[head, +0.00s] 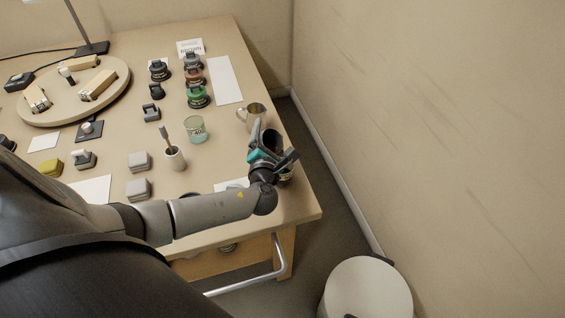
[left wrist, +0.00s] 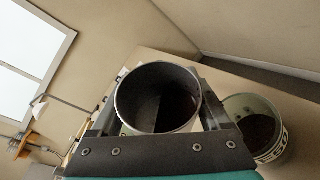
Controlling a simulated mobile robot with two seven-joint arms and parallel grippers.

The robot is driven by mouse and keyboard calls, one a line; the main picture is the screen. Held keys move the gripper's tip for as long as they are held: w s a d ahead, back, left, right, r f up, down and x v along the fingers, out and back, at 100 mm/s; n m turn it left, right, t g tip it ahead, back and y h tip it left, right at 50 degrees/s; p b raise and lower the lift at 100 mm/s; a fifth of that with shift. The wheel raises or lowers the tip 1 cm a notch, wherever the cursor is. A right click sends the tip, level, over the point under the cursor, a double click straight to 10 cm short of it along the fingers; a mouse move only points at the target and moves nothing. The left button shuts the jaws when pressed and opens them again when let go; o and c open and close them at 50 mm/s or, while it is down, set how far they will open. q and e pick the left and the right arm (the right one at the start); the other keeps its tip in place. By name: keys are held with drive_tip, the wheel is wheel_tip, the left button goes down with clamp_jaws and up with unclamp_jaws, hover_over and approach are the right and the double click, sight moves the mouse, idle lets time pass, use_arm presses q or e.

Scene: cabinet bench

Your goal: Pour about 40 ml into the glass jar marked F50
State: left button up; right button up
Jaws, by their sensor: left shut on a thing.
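My left gripper (head: 268,155) is shut on a dark, open-topped can (head: 272,139) near the right edge of the bench. In the left wrist view the can (left wrist: 158,98) sits between the fingers, its mouth towards the camera and its inside dark; I cannot tell how full it is. My right gripper is not in view.
A glass jar with a pale green band (head: 195,129), a cup holding a brush (head: 175,159) and a clear jug (head: 252,114) stand on the bench (head: 218,165). Several dark-lidded jars (head: 198,97) stand further back. A white bin (head: 367,288) is on the floor.

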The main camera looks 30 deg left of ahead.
use_arm(q)
drive_tip(key=shift+a+r+n+h+p, duration=0.3)
drive_tip(key=shift+r+n+p, duration=0.3)
drive_tip(key=shift+p, duration=0.5)
drive_tip(key=a+f+n+b, duration=0.1)
drive_tip(key=f, duration=0.1)
drive_tip(key=a+f+n+h+b, duration=0.1)
drive_tip(key=a+f, duration=0.1)
drive_tip(key=a+f+n+g+h+b, duration=0.1)
drive_tip(key=f+n, duration=0.1)
drive_tip(key=shift+s+a+f, duration=0.15)
drive_tip(key=shift+s+f, duration=0.05)
drive_tip(key=shift+f, duration=0.2)
drive_tip(key=shift+a+f+n+h+b, duration=0.45)
drive_tip(key=shift+f+n+h+b, duration=0.05)
drive_tip(key=shift+f+h+b, duration=0.25)
